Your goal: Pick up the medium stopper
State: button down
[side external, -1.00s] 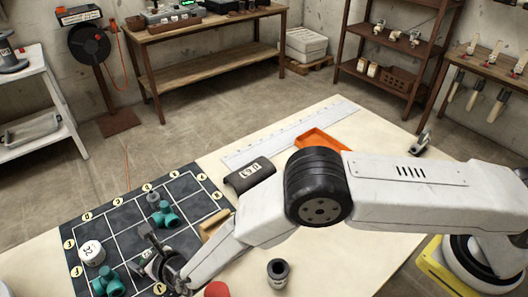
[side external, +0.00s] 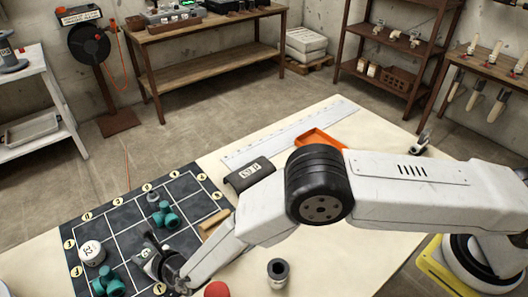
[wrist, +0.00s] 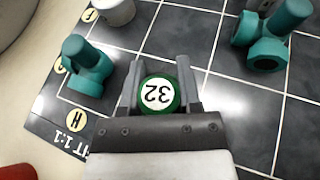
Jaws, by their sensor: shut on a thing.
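A green stopper (wrist: 158,95) with a white round label reading 32 sits between my fingers in the wrist view. My gripper (wrist: 159,88) is shut on it, one finger on each side. In the side external view my gripper (side external: 152,250) is low over the near part of the dark gridded mat (side external: 120,232), and the stopper is mostly hidden by the fingers. A white, labelled cylinder (side external: 91,252) stands on the mat to the left; it also shows in the wrist view (wrist: 115,10). No size wording is legible on the green stopper.
Two teal pipe fittings (side external: 166,215) (side external: 108,285) lie on the mat, one on either side of my gripper. A grey piece (side external: 152,196) stands behind.

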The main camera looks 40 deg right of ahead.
jog(key=shift+r, duration=0.65)
jog(key=s+d+r, duration=0.8)
jog(key=s+r, duration=0.3)
jog(key=shift+d+r, duration=0.15)
jog(key=shift+d, duration=0.15)
dwell(0.4)
